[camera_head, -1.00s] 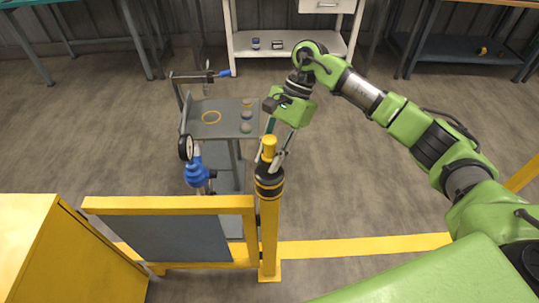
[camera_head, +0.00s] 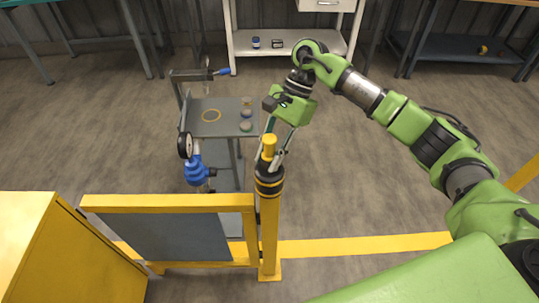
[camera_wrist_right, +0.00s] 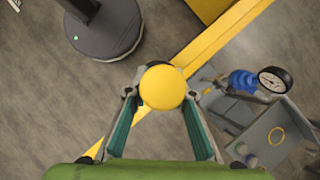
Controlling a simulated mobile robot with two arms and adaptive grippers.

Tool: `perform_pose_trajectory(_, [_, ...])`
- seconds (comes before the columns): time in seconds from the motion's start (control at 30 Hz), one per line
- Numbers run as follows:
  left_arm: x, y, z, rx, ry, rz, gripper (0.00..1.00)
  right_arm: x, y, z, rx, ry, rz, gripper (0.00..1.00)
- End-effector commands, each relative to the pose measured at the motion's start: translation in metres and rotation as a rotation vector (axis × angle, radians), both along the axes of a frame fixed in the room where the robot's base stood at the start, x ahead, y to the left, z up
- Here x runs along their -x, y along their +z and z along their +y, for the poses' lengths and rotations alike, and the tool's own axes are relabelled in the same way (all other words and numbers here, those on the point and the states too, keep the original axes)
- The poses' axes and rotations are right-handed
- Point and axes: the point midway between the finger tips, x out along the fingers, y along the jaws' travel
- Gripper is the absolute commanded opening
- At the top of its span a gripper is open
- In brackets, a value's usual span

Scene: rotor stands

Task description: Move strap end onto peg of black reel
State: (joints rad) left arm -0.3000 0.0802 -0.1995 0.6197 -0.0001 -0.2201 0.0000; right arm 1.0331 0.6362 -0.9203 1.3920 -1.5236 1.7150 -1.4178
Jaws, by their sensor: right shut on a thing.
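A yellow post (camera_head: 269,232) stands upright in front of me, with a narrow yellow cap (camera_head: 268,148) on top. Below the cap, a black ring (camera_head: 269,186) with thin yellow bands surrounds the post. My right gripper (camera_head: 273,161) reaches down from above, its fingers on both sides of the cap and their tips at the ring's upper edge. It is shut on what seems to be this ring. In the right wrist view, the cap (camera_wrist_right: 167,87) hides most of what lies between the fingertips (camera_wrist_right: 166,92). I cannot make out a strap end or a separate black reel. My left gripper is not in view.
A yellow-framed grey panel (camera_head: 165,238) joins the post on the left, beside a yellow cabinet (camera_head: 25,245). Behind stands a grey cart (camera_head: 225,128) with a thin yellow ring and small discs. A blue valve with a gauge (camera_head: 186,145) is nearby.

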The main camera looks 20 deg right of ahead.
Motion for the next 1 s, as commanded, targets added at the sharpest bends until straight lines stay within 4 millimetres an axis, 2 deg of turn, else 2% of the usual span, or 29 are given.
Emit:
perform_pose_trajectory(0.33, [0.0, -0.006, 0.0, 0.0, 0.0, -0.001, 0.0, 0.0, -0.004, 0.0, -0.001, 0.0, -0.001, 0.0])
perform_pose_trajectory(0.37, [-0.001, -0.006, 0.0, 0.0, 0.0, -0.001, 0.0, 0.0, -0.004, 0.0, -0.001, 0.0, -0.001, 0.26])
perform_pose_trajectory(0.43, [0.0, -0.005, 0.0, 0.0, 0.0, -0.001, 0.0, 0.0, -0.003, 0.0, 0.0, -0.001, -0.001, 0.43])
perform_pose_trajectory(0.8, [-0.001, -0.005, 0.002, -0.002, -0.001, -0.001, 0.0, -0.001, -0.003, -0.001, 0.001, -0.001, 0.0, 0.43])
perform_pose_trajectory(1.0, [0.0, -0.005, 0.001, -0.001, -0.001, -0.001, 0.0, -0.008, 0.02, -0.012, 0.0, -0.002, -0.004, 0.43])
